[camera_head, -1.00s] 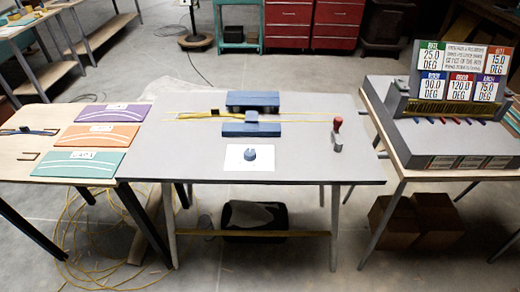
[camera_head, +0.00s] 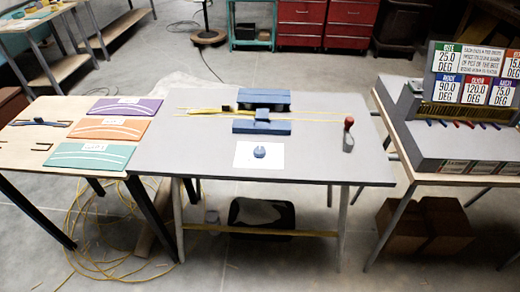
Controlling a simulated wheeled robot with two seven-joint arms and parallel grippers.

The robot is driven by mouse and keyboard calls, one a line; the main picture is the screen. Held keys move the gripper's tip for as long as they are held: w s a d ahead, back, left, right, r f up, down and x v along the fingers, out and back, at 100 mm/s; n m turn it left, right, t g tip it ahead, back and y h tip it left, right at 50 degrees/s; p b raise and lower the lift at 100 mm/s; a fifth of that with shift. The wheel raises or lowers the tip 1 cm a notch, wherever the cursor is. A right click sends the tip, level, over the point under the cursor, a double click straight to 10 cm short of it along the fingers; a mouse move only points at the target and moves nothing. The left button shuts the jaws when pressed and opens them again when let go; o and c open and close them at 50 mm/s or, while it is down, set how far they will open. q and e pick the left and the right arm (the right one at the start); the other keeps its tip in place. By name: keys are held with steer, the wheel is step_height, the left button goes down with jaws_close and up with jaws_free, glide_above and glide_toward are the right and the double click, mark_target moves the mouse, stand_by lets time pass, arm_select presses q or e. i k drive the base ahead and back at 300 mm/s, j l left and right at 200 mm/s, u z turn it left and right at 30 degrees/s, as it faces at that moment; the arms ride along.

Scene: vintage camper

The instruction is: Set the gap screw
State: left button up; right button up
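A blue fixture with two parallel blocks (camera_head: 262,127) stands on the grey middle table (camera_head: 200,162). A thin yellow strip (camera_head: 205,111) runs through it from left to right. A small round blue knob (camera_head: 259,152) sits on a white card (camera_head: 243,156) in front of the fixture. A small red-topped tool (camera_head: 348,122) stands upright at the table's right side. I cannot tell which part is the gap screw. Neither of my grippers is in view.
A wooden table on the left holds purple (camera_head: 125,106), orange (camera_head: 108,130) and green (camera_head: 90,155) panels. A right table holds a stepped grey stand with angle signs (camera_head: 476,88). A dark bin (camera_head: 262,215) is under the middle table. The grey table's front is mostly clear.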

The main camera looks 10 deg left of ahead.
mark_target(259, 152)
steer(key=i+j+u, duration=0.1)
steer(key=j+u, duration=0.25)
steer(key=i+j+u, duration=0.1)
steer(key=j+u, duration=0.15)
steer(key=u, duration=0.15)
steer(key=i+j+u, duration=0.15)
steer(key=j+u, duration=0.2)
steer(key=i+l+z, duration=0.25)
steer(key=k+l, duration=0.05)
steer(key=k, duration=0.05)
